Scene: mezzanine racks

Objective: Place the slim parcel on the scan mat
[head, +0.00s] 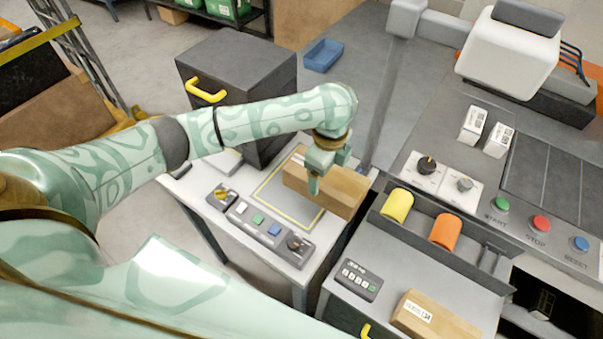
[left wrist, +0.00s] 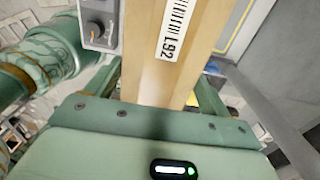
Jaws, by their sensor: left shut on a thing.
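The slim parcel (head: 338,192), a long brown cardboard box, is in my left gripper (head: 327,172), which is shut on it from above. The scan mat (head: 276,189), a grey patch with a yellow outline on a light table, lies beneath and left of the parcel. The parcel covers part of its right side and reaches past it to the right. I cannot tell whether the parcel touches the mat. In the left wrist view the parcel (left wrist: 155,80) runs between the fingers, with a white L92 label on top. My right gripper is not in view.
A button panel (head: 262,230) runs along the table's front edge. A dark cabinet (head: 236,85) with a yellow handle stands behind. To the right are a trough with yellow (head: 397,205) and orange (head: 445,231) rolls, and another labelled cardboard box (head: 433,317).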

